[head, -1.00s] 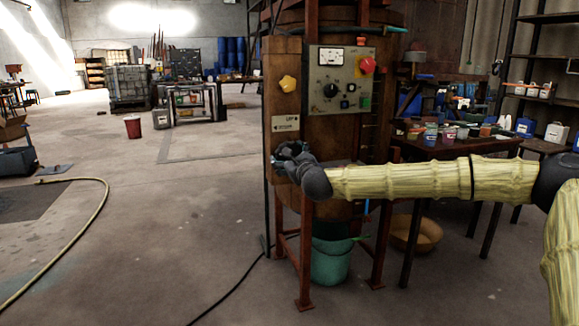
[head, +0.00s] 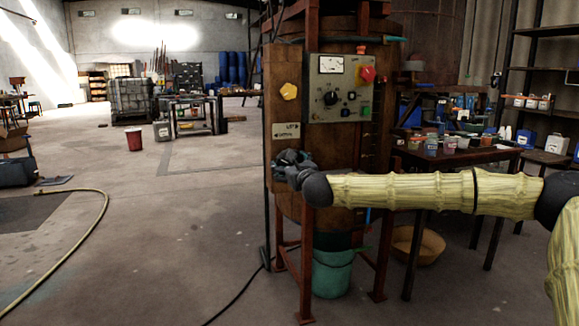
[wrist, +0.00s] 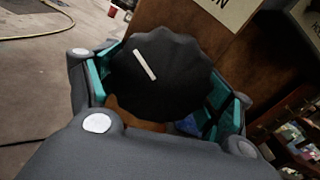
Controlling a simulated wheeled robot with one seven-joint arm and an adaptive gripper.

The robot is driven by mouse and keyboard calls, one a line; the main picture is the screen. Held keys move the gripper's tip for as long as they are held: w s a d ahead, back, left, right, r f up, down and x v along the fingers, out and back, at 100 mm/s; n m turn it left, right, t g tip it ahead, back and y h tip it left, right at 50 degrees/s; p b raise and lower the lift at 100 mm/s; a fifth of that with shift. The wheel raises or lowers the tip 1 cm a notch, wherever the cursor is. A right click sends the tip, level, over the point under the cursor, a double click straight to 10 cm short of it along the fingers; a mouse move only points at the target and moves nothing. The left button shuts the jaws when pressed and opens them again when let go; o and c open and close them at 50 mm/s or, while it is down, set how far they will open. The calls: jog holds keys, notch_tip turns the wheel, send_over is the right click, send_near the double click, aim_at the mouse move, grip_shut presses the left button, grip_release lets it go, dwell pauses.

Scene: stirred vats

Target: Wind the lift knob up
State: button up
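The lift knob (wrist: 160,75) is black and scalloped, with a white line on its face that slants up to the left in the wrist view. My gripper (wrist: 168,95) has its teal-padded fingers on both sides of the knob, close against its rim. In the head view my gripper (head: 292,168) is at the wooden housing, just below the label plate (head: 286,131). There it hides the knob. The plate's edge (wrist: 228,10) also shows above the knob in the wrist view.
A yellow knob (head: 289,91) is above the label. A green bucket (head: 332,272) stands under the vat. A table (head: 455,156) with jars is at the right. The floor at left is mostly clear.

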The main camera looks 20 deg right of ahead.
jog(key=shift+o, duration=1.2)
jog(key=shift+s, duration=0.1)
jog(key=s, duration=1.1)
jog(key=shift+s+d, duration=0.25)
jog(key=shift+s, duration=0.15)
jog(key=shift+f, duration=0.1)
